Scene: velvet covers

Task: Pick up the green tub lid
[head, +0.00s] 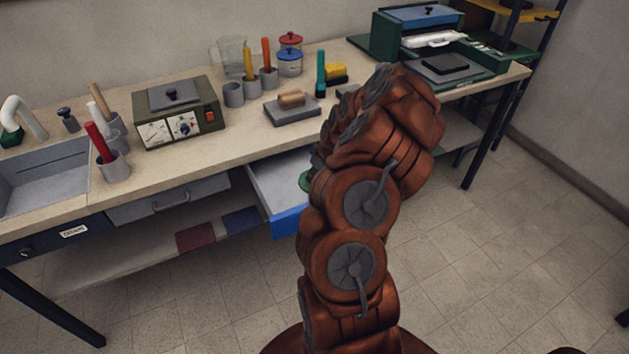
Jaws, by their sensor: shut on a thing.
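The green tub lid (305,181) shows as a small green sliver at the open drawer (277,178), just left of my arm. Most of the lid is hidden behind my arm. My gripper (315,166) is mostly hidden too; only a dark bit of it shows at the arm's left edge, right above the lid. It is shut on the lid. I cannot tell whether the lid touches the drawer floor.
The blue-fronted drawer is pulled out below the bench (225,135). On the bench are a green control box (180,115), a grey block with a brush (292,109), several cups with tools and a green machine (425,35). A sink (45,178) is at left. Floor at right is clear.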

